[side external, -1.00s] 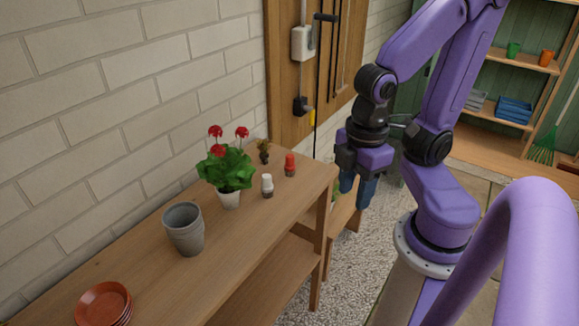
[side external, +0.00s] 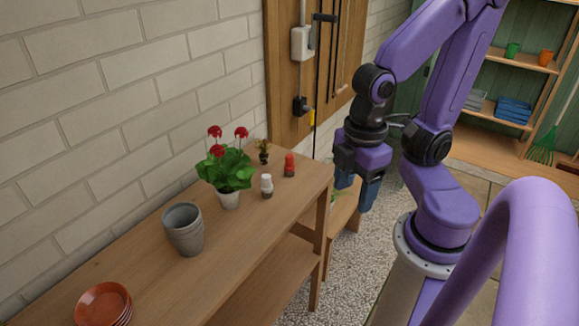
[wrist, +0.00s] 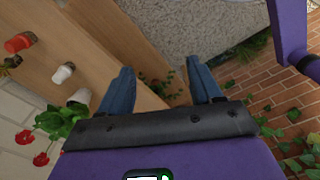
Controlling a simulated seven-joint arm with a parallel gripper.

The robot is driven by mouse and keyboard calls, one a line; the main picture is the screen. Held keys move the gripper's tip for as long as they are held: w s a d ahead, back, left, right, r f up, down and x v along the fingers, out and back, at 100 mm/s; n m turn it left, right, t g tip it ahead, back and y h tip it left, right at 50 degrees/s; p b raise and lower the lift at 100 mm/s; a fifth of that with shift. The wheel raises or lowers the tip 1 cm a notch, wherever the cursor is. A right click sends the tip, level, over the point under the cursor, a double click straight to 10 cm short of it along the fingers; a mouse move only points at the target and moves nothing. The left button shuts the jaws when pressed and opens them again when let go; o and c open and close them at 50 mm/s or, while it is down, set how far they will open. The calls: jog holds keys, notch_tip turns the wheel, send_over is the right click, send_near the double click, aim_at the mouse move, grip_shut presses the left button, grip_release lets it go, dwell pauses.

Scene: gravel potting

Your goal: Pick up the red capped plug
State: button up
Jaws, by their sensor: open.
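The red capped plug (side external: 289,165) stands upright on the wooden bench, near its far right end. It has a red top and a dark base. In the wrist view the red capped plug (wrist: 20,42) is at the upper left, lying sideways in the picture. My gripper (side external: 358,196) hangs past the bench's right end, to the right of the plug and apart from it. In the wrist view my gripper (wrist: 162,85) shows two blue fingers spread apart with nothing between them.
A white capped plug (side external: 267,186) stands left of the red one. A potted red-flowered plant (side external: 229,172), a small dark-potted plant (side external: 263,151), grey pots (side external: 184,228) and terracotta saucers (side external: 104,303) share the bench (side external: 215,260). The brick wall (side external: 110,110) runs behind.

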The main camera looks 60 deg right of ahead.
jog(key=w, duration=0.8)
jog(key=n, duration=0.4)
send_over(289, 156)
jog(key=f, duration=1.1)
jog(key=shift+w+d+f, duration=0.15)
jog(key=shift+w+f, duration=0.15)
jog(key=shift+f, duration=0.05)
jog(key=shift+s+f, duration=0.15)
jog(key=shift+f, duration=1.2)
jog(key=shift+s+f, duration=0.15)
jog(key=shift+f, duration=1.2)
jog(key=c, duration=1.1)
